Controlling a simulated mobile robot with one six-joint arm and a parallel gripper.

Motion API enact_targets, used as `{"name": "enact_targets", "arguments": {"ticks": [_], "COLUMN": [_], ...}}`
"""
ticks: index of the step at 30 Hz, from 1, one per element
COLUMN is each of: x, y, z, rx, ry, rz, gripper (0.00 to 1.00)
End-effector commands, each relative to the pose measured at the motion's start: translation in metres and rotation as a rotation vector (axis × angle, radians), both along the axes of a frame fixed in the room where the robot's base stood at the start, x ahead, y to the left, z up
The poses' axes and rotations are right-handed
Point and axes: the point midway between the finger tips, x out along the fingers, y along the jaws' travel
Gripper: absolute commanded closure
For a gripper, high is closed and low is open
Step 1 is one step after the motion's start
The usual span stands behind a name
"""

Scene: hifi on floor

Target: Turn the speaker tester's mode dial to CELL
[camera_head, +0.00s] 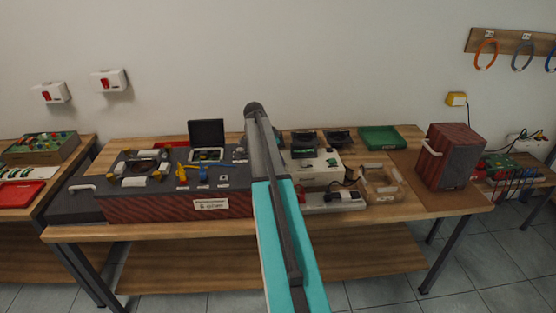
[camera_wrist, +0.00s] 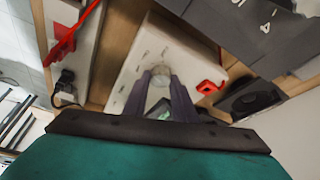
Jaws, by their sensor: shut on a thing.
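The speaker tester looks to be the cream-white box (camera_head: 316,177) on the table, partly covered by my arm in the head view. In the wrist view its pale panel (camera_wrist: 136,68) shows tilted, with small dark marks too blurred to read. A round pale grey dial (camera_wrist: 160,71) stands on the panel. My gripper (camera_wrist: 161,74) has its two dark fingers on either side of the dial and is shut on it. A small dark screen (camera_wrist: 160,109) shows between the fingers. My gripper is hidden in the head view. The dial's pointer and its setting cannot be read.
A dark-topped red case (camera_head: 170,207) is at left. A green tray (camera_head: 382,138), clear tray (camera_head: 379,184) and red cabinet (camera_head: 452,155) are right.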

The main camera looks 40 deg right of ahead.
Motion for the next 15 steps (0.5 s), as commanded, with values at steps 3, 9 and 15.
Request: {"name": "enact_targets", "arguments": {"ticks": [3, 9, 15], "x": [0.0012, 0.0013, 0.0008], "y": [0.0007, 0.0008, 0.0005], "z": [0.0007, 0.0005, 0.0002], "rx": [0.001, 0.0, 0.001], "ry": [-0.002, -0.002, -0.001], "rz": [0.002, 0.003, 0.003], "gripper": [0.98, 0.69, 0.57]}}
